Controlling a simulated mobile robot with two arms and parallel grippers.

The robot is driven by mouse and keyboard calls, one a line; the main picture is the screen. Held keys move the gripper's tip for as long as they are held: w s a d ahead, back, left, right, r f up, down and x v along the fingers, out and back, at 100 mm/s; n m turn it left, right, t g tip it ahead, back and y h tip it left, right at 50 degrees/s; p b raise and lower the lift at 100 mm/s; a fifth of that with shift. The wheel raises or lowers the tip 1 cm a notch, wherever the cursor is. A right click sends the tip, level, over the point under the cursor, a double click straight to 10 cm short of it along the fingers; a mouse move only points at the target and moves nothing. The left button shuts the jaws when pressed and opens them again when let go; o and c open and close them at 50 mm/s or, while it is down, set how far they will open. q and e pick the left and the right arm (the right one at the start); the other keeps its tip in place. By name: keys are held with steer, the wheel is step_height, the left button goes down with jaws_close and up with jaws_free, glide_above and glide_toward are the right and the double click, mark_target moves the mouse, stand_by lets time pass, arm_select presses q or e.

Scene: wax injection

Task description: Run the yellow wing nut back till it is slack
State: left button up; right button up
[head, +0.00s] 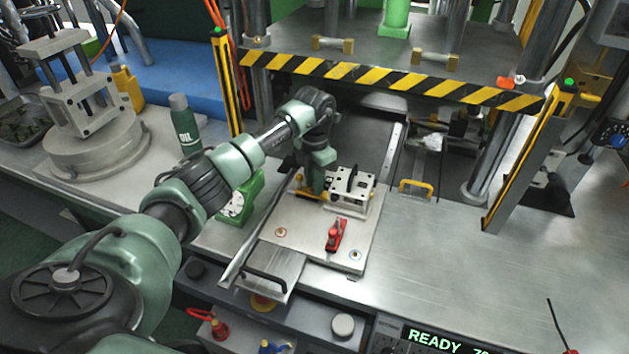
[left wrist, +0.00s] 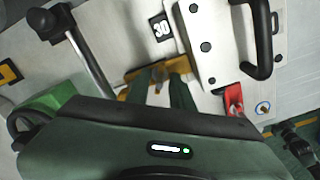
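The yellow wing nut (head: 305,191) sits at the left side of the silver mould block (head: 352,184) on the steel plate (head: 310,240). It also shows in the left wrist view (left wrist: 133,78) as a long yellow bar around a grey stud. My left gripper (head: 313,186) reaches down over it. In the left wrist view its two dark green fingers (left wrist: 168,82) stand apart with a light gap between them, and their tips overlap the bar. The gripper looks open; contact with the nut is hard to judge. My right gripper is not in view.
A red clamp (head: 336,235) stands on the plate before the block. A black handle (head: 265,280) is at the plate's front. The bench at right is clear.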

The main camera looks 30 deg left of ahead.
arm_select(q)
jaws_close()
steer(key=shift+n, duration=0.5)
steer(key=n, duration=0.4)
steer(key=shift+a, duration=0.1)
steer(key=n, duration=0.4)
steer(key=shift+n+p, duration=0.3)
steer(key=n+p, duration=0.1)
steer(key=n, duration=0.3)
steer(key=shift+w+r+n, duration=0.1)
steer(key=shift+n, duration=0.2)
steer(key=n+p, duration=0.1)
steer(key=n, duration=0.2)
steer(key=shift+n, duration=0.3)
steer(key=n+p, duration=0.1)
steer(key=n, duration=0.3)
steer(key=n+p, duration=0.2)
steer(key=n, duration=0.2)
steer(key=n+p, duration=0.3)
steer(key=n, duration=0.2)
steer(key=shift+n+p, duration=1.05)
steer(key=shift+n, duration=0.65)
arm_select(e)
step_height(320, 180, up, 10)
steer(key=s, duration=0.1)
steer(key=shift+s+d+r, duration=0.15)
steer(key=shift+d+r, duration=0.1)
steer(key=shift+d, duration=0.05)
